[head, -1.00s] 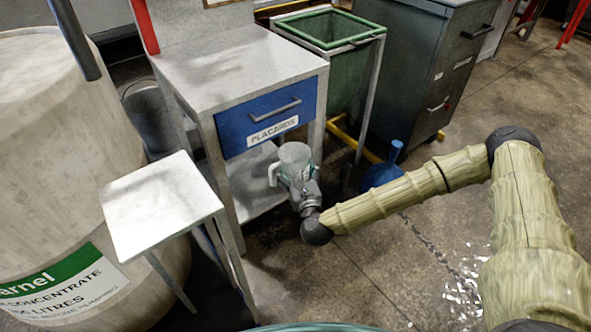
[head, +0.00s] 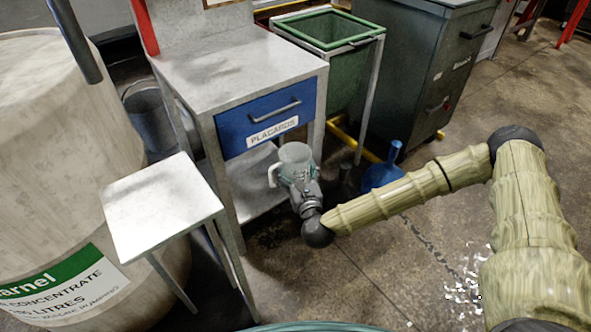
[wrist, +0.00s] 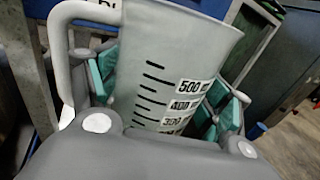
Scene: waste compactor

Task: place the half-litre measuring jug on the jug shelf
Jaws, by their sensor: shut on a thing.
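The half-litre measuring jug (head: 295,155) is pale and translucent, with a handle on its left side. In the wrist view the jug (wrist: 180,50) shows black graduation marks and labels up to 500, and leans slightly. My gripper (head: 302,180) is shut around the jug's body, with teal finger pads on both sides of it in the wrist view (wrist: 165,85). The jug is held in front of the bench's open underside, below the blue drawer. A lower shelf (head: 248,190) shows under the drawer, partly hidden by the jug and gripper. I cannot tell which surface is the jug shelf.
A blue drawer (head: 232,137) labelled PLACARDS is shut. A small pale stand (head: 160,210) is at left, beside a large drum (head: 45,140). A green-rimmed bin (head: 300,30), a dark cabinet (head: 410,70) and a blue container (head: 383,175) stand behind. The right floor is mostly clear.

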